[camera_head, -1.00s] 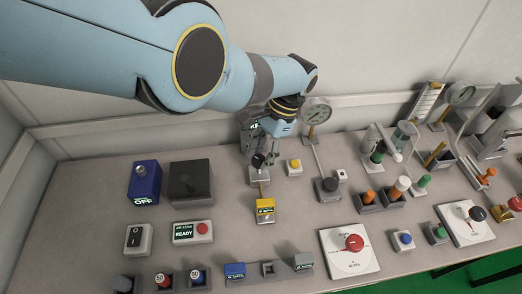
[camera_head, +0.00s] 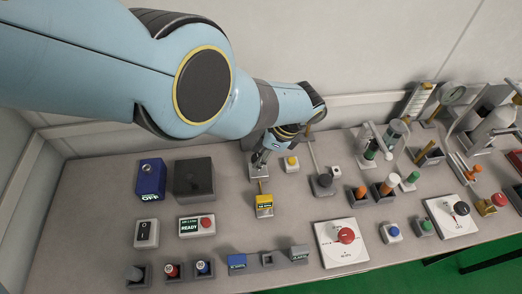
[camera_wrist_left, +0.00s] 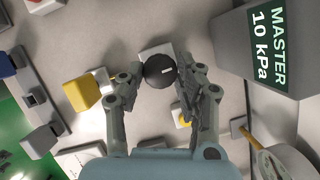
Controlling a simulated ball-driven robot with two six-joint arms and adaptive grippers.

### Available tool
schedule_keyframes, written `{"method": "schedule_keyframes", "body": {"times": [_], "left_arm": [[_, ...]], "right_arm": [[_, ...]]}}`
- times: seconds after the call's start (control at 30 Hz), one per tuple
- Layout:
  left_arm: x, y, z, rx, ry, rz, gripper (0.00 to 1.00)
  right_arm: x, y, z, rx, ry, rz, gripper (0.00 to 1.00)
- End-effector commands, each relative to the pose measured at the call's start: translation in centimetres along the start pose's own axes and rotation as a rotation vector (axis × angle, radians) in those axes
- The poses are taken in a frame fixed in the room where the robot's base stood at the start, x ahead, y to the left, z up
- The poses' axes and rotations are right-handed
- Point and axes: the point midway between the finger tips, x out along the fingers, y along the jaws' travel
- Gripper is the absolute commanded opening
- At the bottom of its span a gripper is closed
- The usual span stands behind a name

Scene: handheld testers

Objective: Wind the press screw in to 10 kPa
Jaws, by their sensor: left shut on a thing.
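In the left wrist view a round black knob (camera_wrist_left: 160,71) with a white mark sits over a pale block; I take it to be the press screw's knob. The two fingers of my left gripper (camera_wrist_left: 158,78) are closed on opposite sides of it. A grey box with a lit display reading "MASTER 10 kPa" (camera_wrist_left: 268,45) stands to the right in that view. In the head view my left gripper (camera_head: 261,160) is low over the bench, behind the yellow-topped tester (camera_head: 264,205). The knob and display are largely hidden there by my arm. My right gripper is not in view.
A button block with a yellow button (camera_head: 291,161) stands close right of the gripper. A dark box (camera_head: 194,178) and a blue unit reading "OFF" (camera_head: 150,178) stand to the left. A red dial on a white plate (camera_head: 346,236) is nearer the front. Part of a round gauge (camera_wrist_left: 288,163) shows in the wrist view.

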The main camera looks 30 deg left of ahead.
Motion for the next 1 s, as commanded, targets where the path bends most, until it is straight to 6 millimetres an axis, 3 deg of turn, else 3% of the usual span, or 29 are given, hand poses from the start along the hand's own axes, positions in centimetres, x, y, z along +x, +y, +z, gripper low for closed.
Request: {"method": "schedule_keyframes", "body": {"times": [0.63, 0.67, 0.7, 0.83, 1.0], "left_arm": [[-0.2, -0.26, 0.01, 0.048, 0.001, -0.027, 0.03], [-0.2, -0.26, 0.01, 0.048, 0.001, -0.027, 0.36], [-0.2, -0.26, 0.01, 0.048, 0.001, -0.027, 0.41], [-0.14, -0.18, 0.01, 0.048, 0.001, -0.025, 0.58], [-0.07, -0.09, 0.02, 0.048, 0.0, -0.023, 0.58]], "right_arm": [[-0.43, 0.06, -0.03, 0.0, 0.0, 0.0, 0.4], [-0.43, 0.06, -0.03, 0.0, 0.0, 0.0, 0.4], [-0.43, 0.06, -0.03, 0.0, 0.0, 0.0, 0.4], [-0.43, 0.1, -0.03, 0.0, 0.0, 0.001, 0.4], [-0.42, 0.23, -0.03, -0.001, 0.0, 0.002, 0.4]]}}
